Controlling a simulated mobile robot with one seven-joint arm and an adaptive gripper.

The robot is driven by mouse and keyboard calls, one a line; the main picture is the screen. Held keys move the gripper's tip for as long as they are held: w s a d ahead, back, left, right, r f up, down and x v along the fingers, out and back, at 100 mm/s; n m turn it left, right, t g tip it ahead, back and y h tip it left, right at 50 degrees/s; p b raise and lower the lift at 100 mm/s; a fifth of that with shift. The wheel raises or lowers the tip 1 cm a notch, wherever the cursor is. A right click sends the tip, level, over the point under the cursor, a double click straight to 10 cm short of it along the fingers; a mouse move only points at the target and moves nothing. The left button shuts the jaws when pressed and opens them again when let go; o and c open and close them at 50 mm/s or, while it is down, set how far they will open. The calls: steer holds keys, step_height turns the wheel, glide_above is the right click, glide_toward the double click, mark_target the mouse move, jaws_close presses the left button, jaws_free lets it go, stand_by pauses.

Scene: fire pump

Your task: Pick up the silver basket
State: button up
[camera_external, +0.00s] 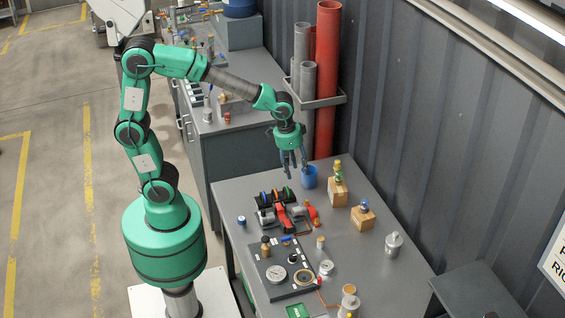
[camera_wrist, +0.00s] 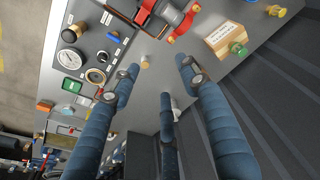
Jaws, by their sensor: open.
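A silver canister-like object with a small knob on top, which I take to be the silver basket (camera_external: 394,244), stands upright near the right side of the grey table (camera_external: 400,285). In the wrist view, a pale piece (camera_wrist: 176,106) shows partly behind a finger; I cannot tell for sure that it is the same object. My gripper (camera_external: 291,172) has blue fingers, hangs above the table's far end and is well apart from the silver object. In the wrist view, my gripper (camera_wrist: 158,75) has its fingers spread, with nothing held between them.
A blue cup (camera_external: 309,178) stands near my fingers. A red pump assembly (camera_external: 283,213) and a gauge panel (camera_external: 283,270) fill the table's left and middle. A corrugated wall (camera_external: 430,140) borders the right.

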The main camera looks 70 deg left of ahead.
steer(key=w+d+f+g, duration=0.1)
steer(key=w+d+f, duration=0.3)
steer(key=d+f, duration=0.25)
steer(key=m+g, duration=0.1)
glide_above(320, 238)
step_height(320, 238, down, 10)
steer(key=shift+d+y, duration=0.15)
steer(key=shift+y, duration=0.15)
steer(key=shift+w+f, duration=0.1)
steer(key=shift+f, duration=0.05)
steer(key=shift+f+b, duration=0.45)
steer(key=shift+f, duration=3.7)
steer(key=shift+f, duration=0.15)
steer(key=shift+f+b, duration=0.55)
steer(key=shift+f, duration=1.9)
steer(key=c, duration=1)
